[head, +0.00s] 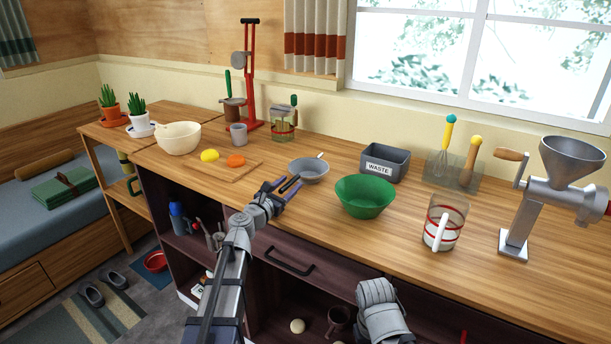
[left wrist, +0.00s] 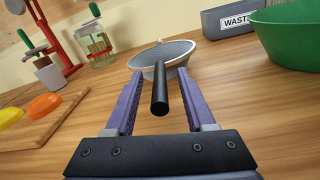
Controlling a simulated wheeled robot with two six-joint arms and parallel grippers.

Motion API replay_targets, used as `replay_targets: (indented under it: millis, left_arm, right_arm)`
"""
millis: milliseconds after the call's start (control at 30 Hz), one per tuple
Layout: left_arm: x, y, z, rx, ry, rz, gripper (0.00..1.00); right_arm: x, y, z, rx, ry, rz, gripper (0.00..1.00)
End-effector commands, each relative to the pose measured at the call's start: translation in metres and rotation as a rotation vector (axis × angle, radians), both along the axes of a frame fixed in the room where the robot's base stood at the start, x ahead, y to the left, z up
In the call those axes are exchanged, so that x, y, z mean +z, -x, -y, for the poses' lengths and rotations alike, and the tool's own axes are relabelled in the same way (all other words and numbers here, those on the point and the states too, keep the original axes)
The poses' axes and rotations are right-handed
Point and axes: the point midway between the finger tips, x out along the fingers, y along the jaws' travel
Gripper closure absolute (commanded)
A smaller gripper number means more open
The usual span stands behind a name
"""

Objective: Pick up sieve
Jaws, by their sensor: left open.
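The sieve (head: 310,173) is a shallow grey mesh bowl with a black handle, sitting on the wooden counter near its front edge. Its handle points toward my left gripper (head: 281,188). In the left wrist view the sieve (left wrist: 163,53) is straight ahead, and its black handle (left wrist: 160,92) lies between the two purple fingers of my left gripper (left wrist: 158,88). The fingers are open, with a visible gap on each side of the handle. My right gripper is not in view; only a grey part of my right arm shows at the bottom of the head view.
A green bowl (head: 365,196) and a grey WASTE bin (head: 385,164) stand right of the sieve. A cutting board (head: 232,173) with orange and yellow food pieces lies to the left. A jug (head: 443,226) and grinder (head: 530,200) stand farther right.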

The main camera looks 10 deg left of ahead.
Motion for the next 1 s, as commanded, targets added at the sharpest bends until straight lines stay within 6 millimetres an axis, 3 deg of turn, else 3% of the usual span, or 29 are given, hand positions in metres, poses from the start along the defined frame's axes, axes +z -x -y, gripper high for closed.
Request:
replay_targets:
  millis: [100, 300, 800, 1000]
  left_arm:
    - [0.0002, -0.0128, 0.0037, -0.001, 0.000, 0.000, 0.45]
    - [0.0002, -0.0116, 0.0038, 0.000, 0.000, 0.000, 0.45]
    - [0.0003, -0.0115, 0.0035, 0.000, 0.000, 0.000, 1.00]
    - [0.0003, -0.0115, 0.0035, 0.000, 0.000, 0.000, 1.00]
  right_arm:
    - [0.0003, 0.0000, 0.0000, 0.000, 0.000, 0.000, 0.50]
    - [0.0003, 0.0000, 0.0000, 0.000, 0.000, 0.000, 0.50]
    - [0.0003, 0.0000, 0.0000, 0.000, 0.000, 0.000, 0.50]
    - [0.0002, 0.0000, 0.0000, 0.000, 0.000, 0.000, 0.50]
